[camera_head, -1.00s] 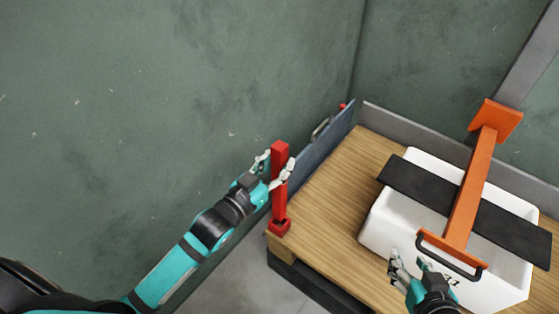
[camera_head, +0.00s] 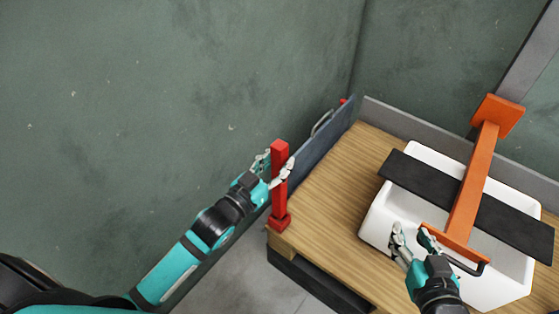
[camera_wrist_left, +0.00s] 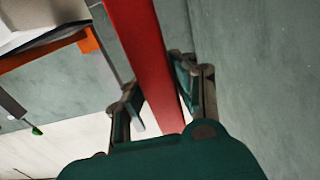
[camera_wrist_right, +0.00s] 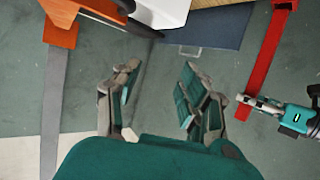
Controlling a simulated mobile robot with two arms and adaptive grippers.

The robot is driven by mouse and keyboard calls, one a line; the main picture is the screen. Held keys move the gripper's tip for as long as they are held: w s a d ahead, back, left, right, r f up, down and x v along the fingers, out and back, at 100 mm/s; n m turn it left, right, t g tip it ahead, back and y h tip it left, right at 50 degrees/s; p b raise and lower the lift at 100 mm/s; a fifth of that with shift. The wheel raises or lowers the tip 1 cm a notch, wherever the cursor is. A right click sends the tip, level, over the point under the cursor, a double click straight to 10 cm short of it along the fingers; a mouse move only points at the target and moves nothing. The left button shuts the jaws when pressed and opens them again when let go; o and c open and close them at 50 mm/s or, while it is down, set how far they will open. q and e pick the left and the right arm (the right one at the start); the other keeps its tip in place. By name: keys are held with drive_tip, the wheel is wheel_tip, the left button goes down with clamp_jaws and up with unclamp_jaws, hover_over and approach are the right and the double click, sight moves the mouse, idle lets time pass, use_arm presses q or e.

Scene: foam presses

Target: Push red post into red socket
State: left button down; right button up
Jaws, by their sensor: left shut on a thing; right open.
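The red post (camera_head: 280,192) stands upright at the near left corner of the wooden table. Its lower end meets the red socket (camera_head: 280,222) at that corner; I cannot tell how deep it sits. My left gripper (camera_head: 276,168) is shut on the upper part of the post, a finger on each side. In the left wrist view the post (camera_wrist_left: 145,60) runs between the fingers. My right gripper (camera_head: 411,232) is open and empty beside the front of the white box. In the right wrist view the post (camera_wrist_right: 268,55) shows at the right.
An orange press arm (camera_head: 473,180) with a dark handle (camera_head: 468,268) crosses a white box (camera_head: 380,215) and black board (camera_head: 405,177), close to my right gripper. A blue panel (camera_head: 325,150) stands along the table's left edge. The wooden tabletop (camera_head: 340,190) is bare between post and box.

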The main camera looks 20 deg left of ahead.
drive_tip(key=shift+f, duration=0.1)
use_arm(q)
drive_tip(key=shift+p, duration=0.4)
use_arm(e)
drive_tip(key=shift+s+d+f+g+h, duration=0.15)
drive_tip(key=shift+s+d+f+g, duration=0.1)
drive_tip(key=shift+s+f+g, duration=0.35)
drive_tip(key=shift+s+d+f+g+h, duration=0.15)
drive_tip(key=shift+s+d+f+g, duration=0.2)
drive_tip(key=shift+f, duration=0.35)
drive_tip(key=shift+s, duration=0.1)
use_arm(q)
drive_tip(key=shift+p, duration=0.35)
use_arm(e)
drive_tip(key=shift+s+d+f+g+h, duration=0.15)
drive_tip(key=shift+s+d+f+g, duration=0.05)
drive_tip(key=shift+s+f+g, duration=0.4)
drive_tip(key=shift+s+d+f+g+h, duration=0.2)
drive_tip(key=shift+s+f+g, duration=0.25)
drive_tip(key=shift+s+f, duration=0.15)
idle(0.5)
use_arm(q)
drive_tip(key=shift+p, duration=0.35)
use_arm(e)
drive_tip(key=shift+s+d+f+g, duration=0.25)
drive_tip(key=shift+s+f+g, duration=0.2)
drive_tip(key=shift+s, duration=0.3)
drive_tip(key=shift+s+d+f+g, duration=0.25)
drive_tip(key=shift+s+f+g, duration=0.2)
drive_tip(key=shift+s, duration=0.25)
